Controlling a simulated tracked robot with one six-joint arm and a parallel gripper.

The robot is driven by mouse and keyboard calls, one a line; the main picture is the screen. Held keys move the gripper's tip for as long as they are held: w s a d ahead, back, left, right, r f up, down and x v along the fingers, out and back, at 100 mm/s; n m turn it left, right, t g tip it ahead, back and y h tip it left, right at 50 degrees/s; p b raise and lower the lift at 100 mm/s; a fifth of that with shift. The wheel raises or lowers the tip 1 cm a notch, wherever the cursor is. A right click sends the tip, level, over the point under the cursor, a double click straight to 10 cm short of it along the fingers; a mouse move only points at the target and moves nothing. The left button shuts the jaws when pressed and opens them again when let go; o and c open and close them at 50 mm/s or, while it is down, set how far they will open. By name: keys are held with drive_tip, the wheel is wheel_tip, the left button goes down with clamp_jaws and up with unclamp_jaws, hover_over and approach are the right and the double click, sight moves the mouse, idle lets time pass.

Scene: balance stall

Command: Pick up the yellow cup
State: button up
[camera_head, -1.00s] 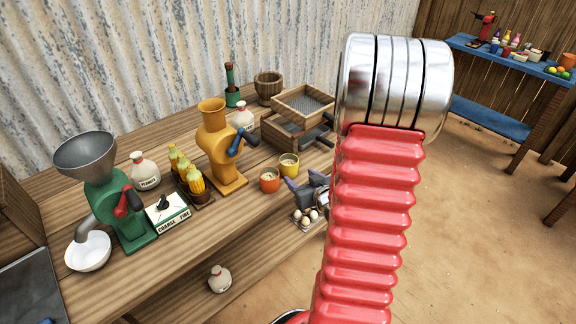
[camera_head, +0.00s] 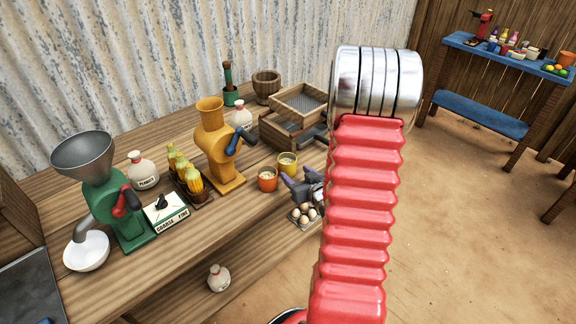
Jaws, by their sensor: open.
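The yellow cup (camera_head: 288,164) stands upright on the wooden bench, with pale contents showing at its top. An orange cup (camera_head: 268,179) stands just to its left and nearer. My gripper (camera_head: 290,184) is open, its dark fingers close to the near side of the yellow cup and pointing toward the two cups. No cup appears to be held. The rest of the gripper is partly hidden behind my red arm, and I cannot tell whether a finger touches the yellow cup.
A tray of eggs (camera_head: 305,215) sits right below my gripper at the bench edge. A yellow grinder (camera_head: 218,150) stands to the left of the cups, and wooden sieves (camera_head: 296,112) stand behind them. A green grinder (camera_head: 118,200) is farther left.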

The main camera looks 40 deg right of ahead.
sight(291, 169)
drive_tip(key=shift+x, duration=1.75)
drive_tip(key=shift+x, duration=2.75)
drive_tip(key=shift+f, duration=0.1)
drive_tip(key=shift+c, duration=0.3)
drive_tip(key=c, duration=0.7)
wheel_tip(291, 169, up, 18)
